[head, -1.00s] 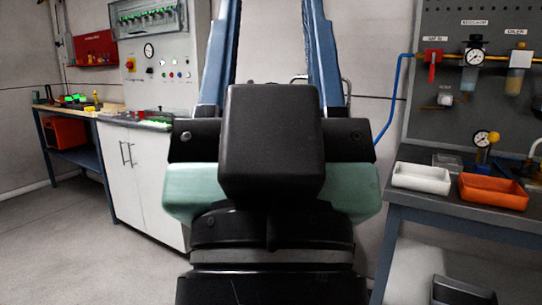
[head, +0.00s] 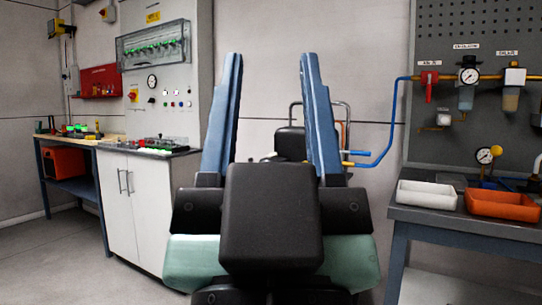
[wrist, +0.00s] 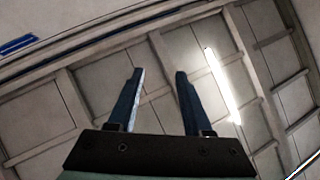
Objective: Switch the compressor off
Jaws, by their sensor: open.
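A dark machine with a grey tube handle (head: 343,106) stands against the back wall, with a blue hose and yellow fittings at its right. It may be the compressor. A black rounded part of it (head: 290,141) shows between my fingers. Most of it is hidden behind my gripper, and I cannot make out its switch. My gripper (head: 270,58) is open and empty, its two blue fingers pointing up in the head view. In the wrist view the open gripper (wrist: 159,72) faces the ceiling and touches nothing.
A white cabinet (head: 133,205) with a control panel (head: 165,88) stands left; a workbench (head: 65,142) is beyond it. At right, a grey bench (head: 430,222) carries a white tray (head: 427,195) and an orange tray (head: 503,205). A red-handled valve (head: 429,86) is on the pegboard.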

